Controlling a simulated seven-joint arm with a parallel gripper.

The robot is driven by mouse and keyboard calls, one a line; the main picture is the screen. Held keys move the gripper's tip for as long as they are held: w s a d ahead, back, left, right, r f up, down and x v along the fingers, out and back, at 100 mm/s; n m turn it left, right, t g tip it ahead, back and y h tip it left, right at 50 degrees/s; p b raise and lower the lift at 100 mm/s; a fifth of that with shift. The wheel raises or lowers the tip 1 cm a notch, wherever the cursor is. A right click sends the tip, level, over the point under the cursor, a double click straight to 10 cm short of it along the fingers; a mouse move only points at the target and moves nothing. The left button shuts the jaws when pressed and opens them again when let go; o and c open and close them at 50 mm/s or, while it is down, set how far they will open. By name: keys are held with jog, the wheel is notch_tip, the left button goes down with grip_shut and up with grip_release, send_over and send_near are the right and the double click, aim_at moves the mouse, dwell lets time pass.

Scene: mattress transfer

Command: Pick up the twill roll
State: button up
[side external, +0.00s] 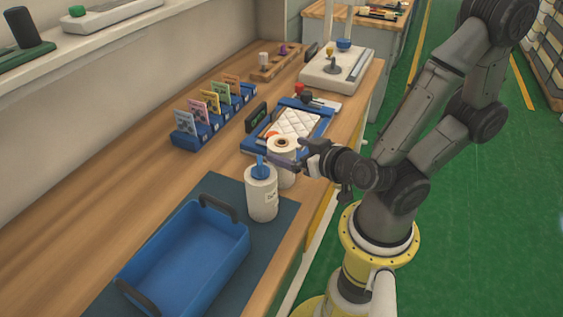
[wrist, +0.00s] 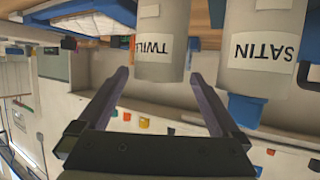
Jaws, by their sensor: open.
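The twill roll (side external: 284,163), white with a brown core, stands upright on the bench. In the upside-down wrist view its TWILL label shows on the roll (wrist: 162,48). The satin roll (side external: 262,199), with a blue top, stands just in front and also shows in the wrist view (wrist: 258,50).
A blue bin (side external: 185,254) with dark handles sits on a dark mat (side external: 217,184) in front. A blue tray (side external: 254,148) with a quilted white pad (side external: 300,123) lies behind the rolls. A card rack (side external: 211,122) stands at the left. Bare bench (side external: 130,175) lies left of the mat.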

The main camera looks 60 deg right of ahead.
aim_at(274, 144)
jog(key=shift+x, duration=1.05)
jog(key=shift+w+f, duration=0.1)
jog(key=shift+x, duration=2.4)
jog(key=c, duration=1.5)
jog(key=shift+c, duration=0.2)
jog(key=shift+r, duration=5.05)
